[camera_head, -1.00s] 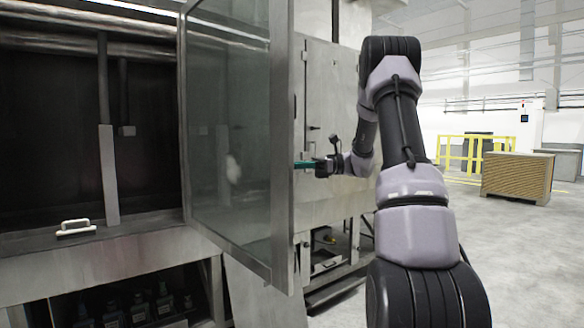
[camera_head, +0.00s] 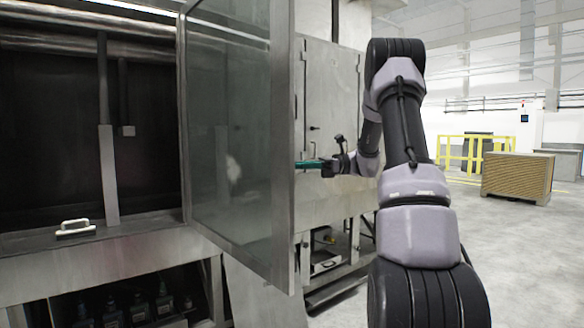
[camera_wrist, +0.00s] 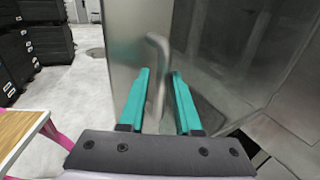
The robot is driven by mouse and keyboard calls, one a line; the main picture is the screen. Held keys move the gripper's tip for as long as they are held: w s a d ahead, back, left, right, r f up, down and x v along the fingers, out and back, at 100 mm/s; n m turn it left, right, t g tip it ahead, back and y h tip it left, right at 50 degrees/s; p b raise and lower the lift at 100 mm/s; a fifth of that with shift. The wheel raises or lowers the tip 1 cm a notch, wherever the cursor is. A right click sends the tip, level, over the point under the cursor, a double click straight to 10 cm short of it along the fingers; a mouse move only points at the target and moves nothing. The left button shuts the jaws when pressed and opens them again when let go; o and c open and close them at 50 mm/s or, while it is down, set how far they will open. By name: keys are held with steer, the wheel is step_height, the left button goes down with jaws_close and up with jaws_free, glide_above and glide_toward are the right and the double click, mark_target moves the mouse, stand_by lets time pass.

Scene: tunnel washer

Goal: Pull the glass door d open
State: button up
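The glass door d (camera_head: 283,150) is a framed glass panel and stands swung out from the washer's front, well open, in the head view. Its metal surface also shows in the wrist view (camera_wrist: 122,40). A curved metal handle (camera_wrist: 156,70) on it shows between my two teal fingers. My gripper (camera_wrist: 160,78) is open, with a finger on either side of the handle and gaps visible. In the head view my gripper (camera_head: 300,164) is at the right side of the door's free edge, its tips partly hidden by the frame.
The dark washer opening (camera_head: 60,130) is at the left, with a white handle (camera_head: 75,228) on its ledge. A metal cabinet (camera_head: 330,110) stands behind the door. A brown crate (camera_head: 517,176) and yellow railing (camera_head: 452,152) are at the right. The floor between is clear.

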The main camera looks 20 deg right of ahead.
steer(key=d, duration=0.9)
steer(key=shift+s, duration=0.45)
